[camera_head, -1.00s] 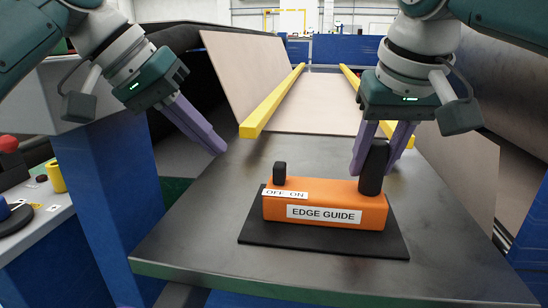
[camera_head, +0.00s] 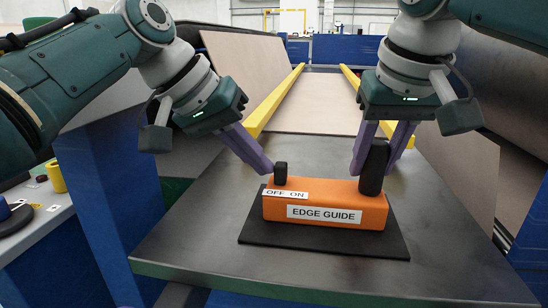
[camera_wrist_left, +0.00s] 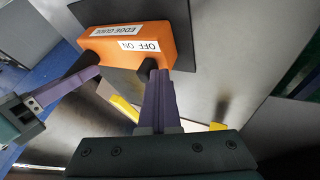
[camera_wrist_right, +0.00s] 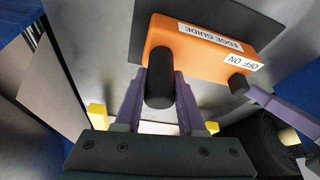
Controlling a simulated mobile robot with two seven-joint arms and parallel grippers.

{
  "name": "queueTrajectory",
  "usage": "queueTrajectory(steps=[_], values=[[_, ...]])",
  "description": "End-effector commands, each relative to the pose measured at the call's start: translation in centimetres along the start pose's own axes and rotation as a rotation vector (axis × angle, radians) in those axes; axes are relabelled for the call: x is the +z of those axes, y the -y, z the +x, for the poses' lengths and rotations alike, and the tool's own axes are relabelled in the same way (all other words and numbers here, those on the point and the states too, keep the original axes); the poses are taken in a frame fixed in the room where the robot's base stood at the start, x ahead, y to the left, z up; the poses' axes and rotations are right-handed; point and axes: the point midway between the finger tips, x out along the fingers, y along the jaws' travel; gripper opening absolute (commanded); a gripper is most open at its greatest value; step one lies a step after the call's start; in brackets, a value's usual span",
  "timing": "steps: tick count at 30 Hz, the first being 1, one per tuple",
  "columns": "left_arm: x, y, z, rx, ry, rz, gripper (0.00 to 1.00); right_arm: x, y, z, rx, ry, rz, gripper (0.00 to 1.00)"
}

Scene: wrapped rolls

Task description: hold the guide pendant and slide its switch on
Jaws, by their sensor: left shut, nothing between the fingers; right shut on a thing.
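The orange guide pendant (camera_head: 325,209), labelled EDGE GUIDE, lies on a black mat (camera_head: 270,239) on the grey table. Its small black switch (camera_head: 280,174) stands at its left end, over the OFF side of the OFF ON label (camera_head: 285,194). A larger black handle (camera_head: 373,168) rises at its right end. My right gripper (camera_head: 382,172) is shut on the handle; the right wrist view shows the handle (camera_wrist_right: 160,80) between its fingers. My left gripper (camera_head: 265,170) is shut and empty, its tips just left of the switch. In the left wrist view the tips partly cover the switch (camera_wrist_left: 148,66).
Two yellow rails (camera_head: 262,117) run back over a tan sheet behind the table (camera_head: 190,235). Blue posts (camera_head: 112,190) stand at the left, beside a side panel with knobs. The table front is clear.

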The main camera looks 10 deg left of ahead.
Motion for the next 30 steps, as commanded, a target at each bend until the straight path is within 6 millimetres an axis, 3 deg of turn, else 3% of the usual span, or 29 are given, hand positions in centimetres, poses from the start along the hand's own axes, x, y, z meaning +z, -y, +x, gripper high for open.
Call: queueTrajectory(steps=[6,15,19,24,30], values=[[0.0,-2.2,1.1,0.003,0.001,0.001,0.0,-0.1,0.1,-0.1,-0.002,-0.003,0.0,0.0],[0.1,-2.2,1.1,0.005,0.001,0.0,0.0,-0.1,0.2,-0.1,-0.004,-0.003,-0.001,0.0],[0.0,-1.2,0.6,0.003,0.0,-0.001,0.0,-0.1,0.2,-0.1,-0.004,-0.003,-0.001,0.0],[0.0,1.8,-0.9,-0.003,-0.002,-0.004,0.0,-0.1,0.1,-0.1,-0.003,-0.003,0.0,0.0],[-0.1,1.6,-5.6,-0.002,-0.006,0.002,0.0,-0.1,0.1,-0.1,-0.002,-0.003,0.0,0.0]])
